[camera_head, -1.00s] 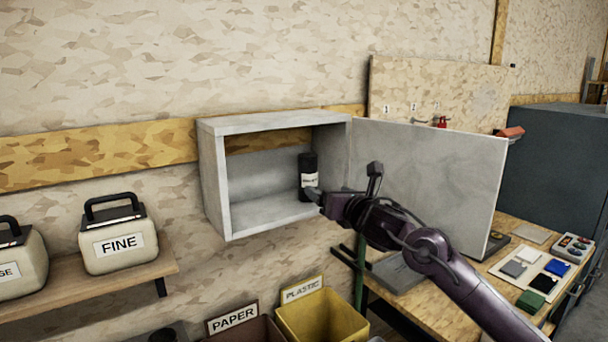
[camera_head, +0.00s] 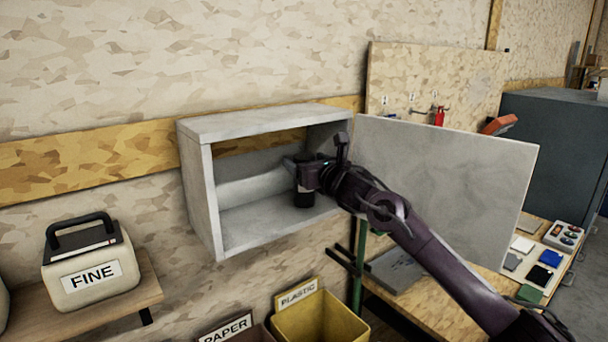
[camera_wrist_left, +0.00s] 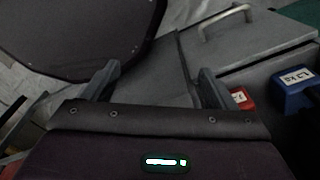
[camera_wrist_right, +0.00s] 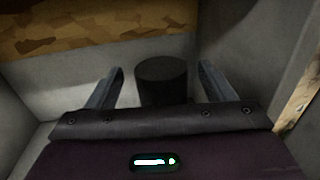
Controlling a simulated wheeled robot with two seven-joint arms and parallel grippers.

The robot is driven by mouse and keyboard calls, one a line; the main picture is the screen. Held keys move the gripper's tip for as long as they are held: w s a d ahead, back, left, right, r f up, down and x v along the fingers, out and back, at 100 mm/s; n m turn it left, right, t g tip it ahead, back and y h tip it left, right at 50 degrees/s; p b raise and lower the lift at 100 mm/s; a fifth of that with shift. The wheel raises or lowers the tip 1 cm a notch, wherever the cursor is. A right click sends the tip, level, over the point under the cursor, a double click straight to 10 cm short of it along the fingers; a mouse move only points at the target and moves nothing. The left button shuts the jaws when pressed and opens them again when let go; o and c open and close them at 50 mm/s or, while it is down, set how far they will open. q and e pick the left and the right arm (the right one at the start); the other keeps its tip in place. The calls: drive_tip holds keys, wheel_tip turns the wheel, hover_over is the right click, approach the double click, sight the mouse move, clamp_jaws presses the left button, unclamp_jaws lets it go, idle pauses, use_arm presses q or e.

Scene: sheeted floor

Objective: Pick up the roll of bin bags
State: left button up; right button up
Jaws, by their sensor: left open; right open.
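My right gripper (camera_head: 298,165) reaches into the cabinet and hides the roll's upper part in the head view. In the right wrist view the roll (camera_wrist_right: 162,80) stands between the two spread fingers of the right gripper (camera_wrist_right: 160,88), with a gap on each side. My left gripper (camera_wrist_left: 150,85) shows only in its wrist view, open and empty.
The cabinet door (camera_head: 440,190) stands open to the right of my right arm. A yellow plastic bin (camera_head: 320,318) and a paper bin (camera_head: 240,332) are below. A FINE case (camera_head: 88,262) sits on a shelf at left. A workbench (camera_head: 400,305) is at right.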

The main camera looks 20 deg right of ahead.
sight(301, 154)
drive_tip(key=w, duration=0.1)
drive_tip(key=w+p, duration=0.1)
drive_tip(key=w, duration=0.1)
drive_tip(key=shift+w+a, duration=0.1)
drive_tip(key=shift+a, duration=0.2)
drive_tip(key=shift+w, duration=0.15)
drive_tip(key=shift+c, duration=0.6)
drive_tip(key=c, duration=0.5)
use_arm(q)
drive_tip(key=shift+w+d+r, duration=0.1)
drive_tip(key=shift+w+r, duration=0.3)
drive_tip(key=shift+r, duration=0.2)
drive_tip(key=shift+w+r, duration=0.35)
drive_tip(key=shift+r, duration=0.25)
use_arm(e)
drive_tip(key=c, duration=0.9)
